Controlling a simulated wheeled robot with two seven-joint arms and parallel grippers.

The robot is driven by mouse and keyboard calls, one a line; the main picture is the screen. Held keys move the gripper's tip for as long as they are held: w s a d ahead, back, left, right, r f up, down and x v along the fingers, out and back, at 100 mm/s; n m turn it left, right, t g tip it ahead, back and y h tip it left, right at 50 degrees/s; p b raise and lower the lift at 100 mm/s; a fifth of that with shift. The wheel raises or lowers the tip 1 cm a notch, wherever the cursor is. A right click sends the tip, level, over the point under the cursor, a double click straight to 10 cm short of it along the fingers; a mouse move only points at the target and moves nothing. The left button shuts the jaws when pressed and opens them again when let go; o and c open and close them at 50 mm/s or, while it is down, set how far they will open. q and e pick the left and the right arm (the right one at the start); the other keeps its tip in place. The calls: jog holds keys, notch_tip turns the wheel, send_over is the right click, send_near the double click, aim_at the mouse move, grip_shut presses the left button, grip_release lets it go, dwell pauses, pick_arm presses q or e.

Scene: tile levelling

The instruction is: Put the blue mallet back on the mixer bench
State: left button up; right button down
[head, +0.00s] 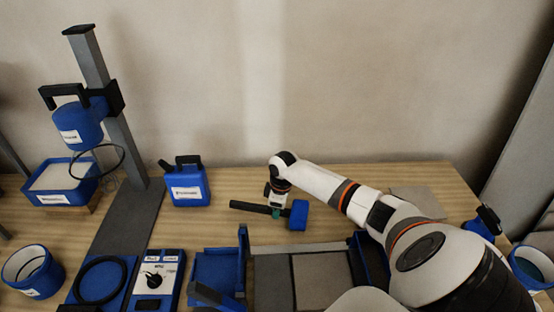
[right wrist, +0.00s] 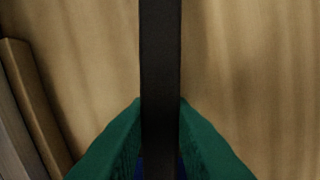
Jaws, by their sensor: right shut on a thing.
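The blue mallet, with a blue head (head: 299,214) and a black handle (head: 248,207), is held above the wooden bench. My right gripper (head: 276,211) is shut on the handle close to the head. The handle lies level and points left in the head view. In the right wrist view the black handle (right wrist: 160,60) runs between the green fingertips of my right gripper (right wrist: 160,125), with bench wood below. The bench (head: 225,222) carries a mixer on a grey stand (head: 127,150) at the left. My left gripper is not in view.
A blue canister (head: 187,184) stands left of the mallet. A blue tray (head: 217,268), a control box (head: 156,280) and grey tiles (head: 318,277) lie along the front. A blue bucket (head: 32,270) is at far left. Bare wood lies around the canister and behind the mallet.

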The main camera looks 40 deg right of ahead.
jog(key=shift+f, duration=0.5)
jog(key=c, duration=1.2)
grip_release()
